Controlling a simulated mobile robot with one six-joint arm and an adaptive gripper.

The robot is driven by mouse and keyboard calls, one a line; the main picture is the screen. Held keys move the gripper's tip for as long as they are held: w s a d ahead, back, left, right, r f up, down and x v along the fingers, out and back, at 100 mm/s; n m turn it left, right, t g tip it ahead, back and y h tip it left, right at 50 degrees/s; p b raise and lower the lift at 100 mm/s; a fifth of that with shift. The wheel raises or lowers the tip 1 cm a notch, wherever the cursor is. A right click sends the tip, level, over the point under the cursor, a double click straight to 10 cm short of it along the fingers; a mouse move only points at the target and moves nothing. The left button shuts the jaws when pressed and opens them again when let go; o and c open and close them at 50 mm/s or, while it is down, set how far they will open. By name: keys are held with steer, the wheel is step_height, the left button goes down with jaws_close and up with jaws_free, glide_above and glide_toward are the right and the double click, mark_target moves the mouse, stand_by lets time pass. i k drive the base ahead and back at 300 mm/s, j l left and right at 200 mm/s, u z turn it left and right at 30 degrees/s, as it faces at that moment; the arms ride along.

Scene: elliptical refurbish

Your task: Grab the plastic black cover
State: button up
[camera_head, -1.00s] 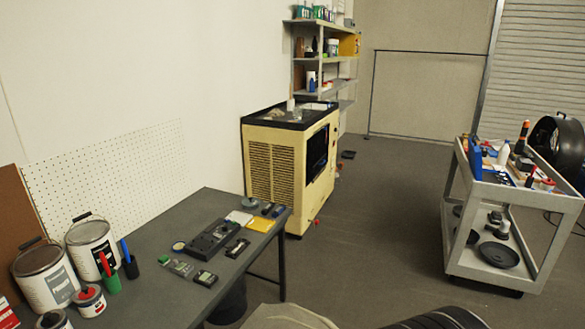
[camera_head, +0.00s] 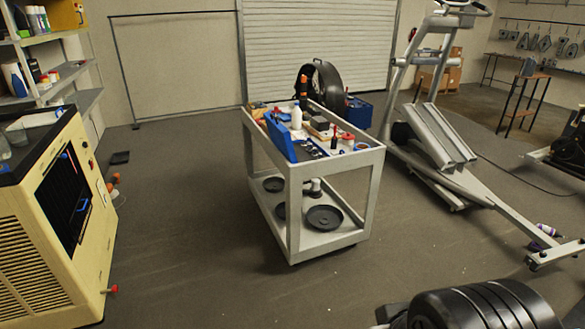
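A large black round shell (camera_head: 328,84), which looks like the plastic black cover, stands upright behind the grey cart. Its lower part is hidden by the cart and the things on it. Smaller black discs lie on the cart's lower shelf; the clearest is a round black dish (camera_head: 324,217) at the front. I cannot tell for certain which of these is the cover. A dark ribbed part of my own body shows at the bottom right. My gripper is not in view.
The grey cart (camera_head: 335,243) carries tools, bottles and a blue case (camera_head: 279,139). The elliptical machine (camera_head: 445,165) stands to its right. A cream cabinet (camera_head: 30,240) is at the left. Open floor (camera_head: 200,240) lies between cabinet and cart.

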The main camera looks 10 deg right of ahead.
mark_target(341, 151)
steer(key=i+j+z, duration=0.1)
steer(key=i+z, duration=0.35)
steer(key=i, duration=0.75)
steer(key=i+j+z, duration=0.1)
steer(key=i, duration=0.5)
steer(key=i+j, duration=0.15)
steer(key=i, duration=0.45)
steer(key=i+j, duration=0.1)
steer(key=i, duration=0.5)
steer(key=i+j+z, duration=0.1)
steer(key=i, duration=0.5)
